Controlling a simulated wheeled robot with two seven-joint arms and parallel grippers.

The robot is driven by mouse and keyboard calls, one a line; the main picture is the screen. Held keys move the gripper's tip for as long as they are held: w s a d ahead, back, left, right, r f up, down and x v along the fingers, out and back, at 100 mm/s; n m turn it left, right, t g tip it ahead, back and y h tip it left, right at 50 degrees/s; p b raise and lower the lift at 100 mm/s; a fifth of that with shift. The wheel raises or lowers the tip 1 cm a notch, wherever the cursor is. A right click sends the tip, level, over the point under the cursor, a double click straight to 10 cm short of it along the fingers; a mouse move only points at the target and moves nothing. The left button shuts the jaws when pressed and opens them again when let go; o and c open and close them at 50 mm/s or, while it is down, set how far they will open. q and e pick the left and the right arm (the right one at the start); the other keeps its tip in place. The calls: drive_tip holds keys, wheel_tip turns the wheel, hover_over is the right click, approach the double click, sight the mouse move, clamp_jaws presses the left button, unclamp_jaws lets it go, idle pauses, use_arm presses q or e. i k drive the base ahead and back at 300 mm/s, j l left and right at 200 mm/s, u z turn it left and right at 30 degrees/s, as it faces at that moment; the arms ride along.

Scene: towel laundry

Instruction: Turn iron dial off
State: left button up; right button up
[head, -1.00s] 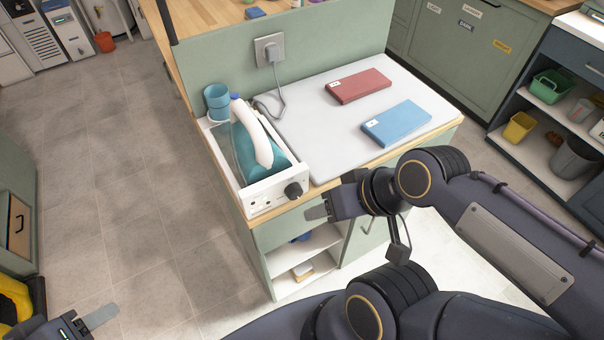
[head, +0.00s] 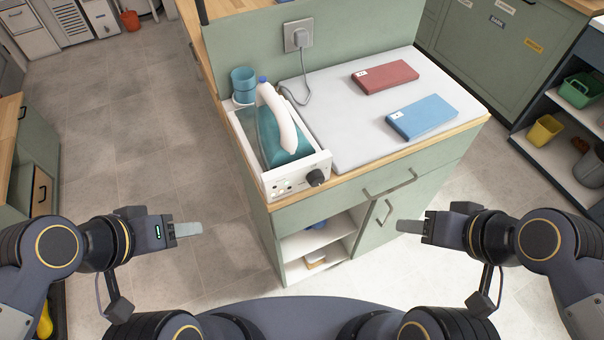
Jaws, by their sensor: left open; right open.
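The iron (head: 275,127), teal with a white handle, sits in a white station at the left end of the counter. The iron's black dial (head: 315,177) is on the station's front panel, at its right end. The dial's exact setting is too small to read. My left gripper (head: 190,229) is open and empty over the floor, left of the cabinet. My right gripper (head: 409,226) is open and empty in front of the cabinet, right of and below the dial. Neither gripper touches the dial.
A blue cup (head: 244,84) stands behind the station. A cord runs to the wall socket (head: 298,37). Cabinet handles (head: 389,186) stick out below the counter.

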sight(316, 177)
drive_tip(key=k+l+u, duration=0.1)
drive_tip(key=k+l, duration=0.15)
drive_tip(key=k, duration=0.15)
drive_tip(key=k+l+u, duration=0.1)
drive_tip(key=k+l, duration=0.15)
drive_tip(key=k, duration=0.2)
